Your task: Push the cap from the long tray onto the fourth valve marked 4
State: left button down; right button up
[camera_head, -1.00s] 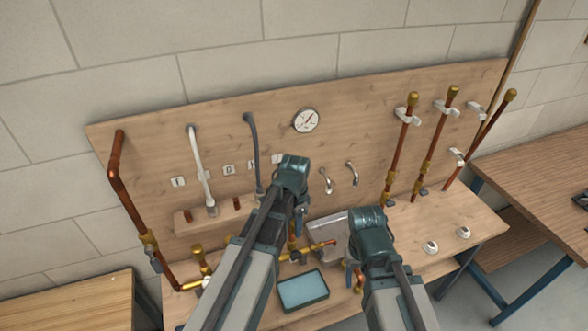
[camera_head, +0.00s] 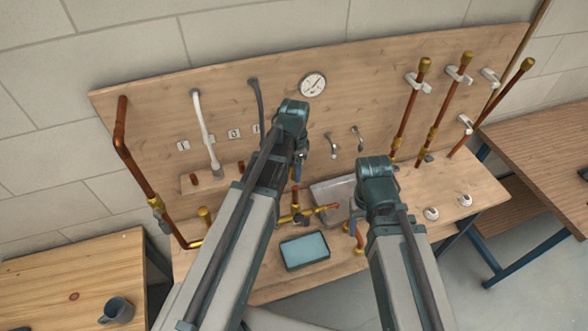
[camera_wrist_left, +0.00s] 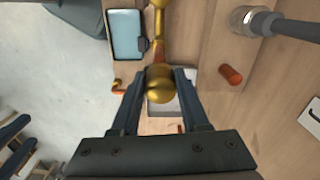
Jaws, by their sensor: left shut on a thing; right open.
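My left gripper (camera_wrist_left: 159,84) is shut on a round brass cap (camera_wrist_left: 160,90) in the left wrist view. In the head view my left gripper (camera_head: 300,155) is in front of the backboard, above the bench, and its arm hides the cap. A brass fitting with a copper stub (camera_head: 325,209) stands below it; in the left wrist view the copper tube (camera_wrist_left: 158,50) shows just beyond the cap. I cannot tell whether they touch. A grey tray (camera_head: 328,190) lies behind. My right gripper (camera_head: 352,212) is open, mostly hidden by its wrist. I cannot make out a valve marked 4.
A blue tray (camera_head: 304,252) lies at the bench front. A wooden block (camera_head: 190,184) with copper stubs and a hose is left. Small label plates (camera_head: 183,145) line the backboard, under a gauge (camera_head: 313,85). Copper pipes (camera_head: 405,115) stand right. A mug (camera_head: 117,310) is on the left table.

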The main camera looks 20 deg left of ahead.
aim_at(294, 188)
pick_arm(q)
jog(key=shift+f+b, duration=1.95)
jog(key=shift+f, duration=0.3)
jog(key=shift+f+b, duration=2.2)
jog(key=shift+b, duration=0.05)
jog(key=shift+c, duration=1.7)
grip_release()
jog(key=shift+r, duration=0.1)
notch_tip(294, 188, up, 14)
jog(key=p, duration=1.4)
jog(key=shift+s+f, duration=0.1)
jog(key=shift+f, duration=0.15)
